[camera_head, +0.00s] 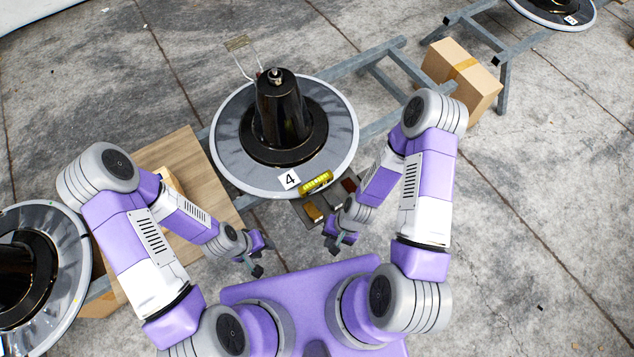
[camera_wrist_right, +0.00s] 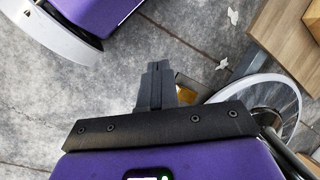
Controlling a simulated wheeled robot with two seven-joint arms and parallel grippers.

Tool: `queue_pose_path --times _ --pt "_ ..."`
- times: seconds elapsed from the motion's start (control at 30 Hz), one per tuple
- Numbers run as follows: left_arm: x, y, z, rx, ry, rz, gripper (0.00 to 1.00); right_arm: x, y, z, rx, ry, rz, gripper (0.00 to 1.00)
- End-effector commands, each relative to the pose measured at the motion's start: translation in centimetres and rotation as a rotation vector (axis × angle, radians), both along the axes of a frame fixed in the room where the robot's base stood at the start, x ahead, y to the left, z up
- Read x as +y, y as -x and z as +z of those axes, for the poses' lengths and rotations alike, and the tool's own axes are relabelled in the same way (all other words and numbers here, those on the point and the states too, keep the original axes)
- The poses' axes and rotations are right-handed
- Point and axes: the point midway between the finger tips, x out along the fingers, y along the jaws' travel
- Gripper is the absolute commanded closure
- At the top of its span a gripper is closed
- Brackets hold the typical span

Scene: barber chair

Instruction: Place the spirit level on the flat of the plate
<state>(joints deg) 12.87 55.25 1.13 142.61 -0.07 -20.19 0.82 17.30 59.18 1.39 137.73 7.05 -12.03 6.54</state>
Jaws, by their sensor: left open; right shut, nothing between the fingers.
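The plate (camera_head: 232,135) is a round grey disc with a black ring and a tall black cone at its middle. The yellow spirit level (camera_head: 316,182) lies at the plate's near edge, right of a white label marked 4 (camera_head: 289,180). I cannot tell whether it rests fully flat there. My left gripper (camera_head: 260,268) is open and empty, apart from the plate, below and left of the level. My right gripper (camera_head: 330,249) is shut and empty, below the level and apart from it; its closed fingers also show in the right wrist view (camera_wrist_right: 157,72).
A grey metal frame (camera_head: 376,62) runs under the plate. A small tray (camera_head: 318,222) with blocks sits just below the level. A wooden board (camera_head: 185,150) is at left, a cardboard box (camera_head: 460,75) at upper right. Another disc (camera_head: 70,245) stands at lower left.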

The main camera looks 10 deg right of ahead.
Motion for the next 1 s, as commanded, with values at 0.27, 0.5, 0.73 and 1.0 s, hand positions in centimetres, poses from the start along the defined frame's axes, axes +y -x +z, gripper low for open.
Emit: queue_pose_path --times 0.27,0.5,0.73,1.0 --pt "0.0 0.2 -2.7 0.003 0.001 -0.001 0.57 2.3 2.9 -8.6 0.936 -0.215 -1.034 1.0" --pt "0.0 0.1 -4.5 0.002 0.0 -0.001 0.57 1.3 -5.0 -12.7 1.702 -0.789 -1.761 1.0" --pt "0.0 0.1 -5.3 0.002 0.0 -0.001 0.57 -5.2 -9.5 -15.3 2.049 -1.352 -1.95 1.0" --pt "0.0 0.1 -5.6 0.002 0.0 -0.001 0.57 -6.0 -11.5 -15.7 -1.984 1.406 1.837 1.0"
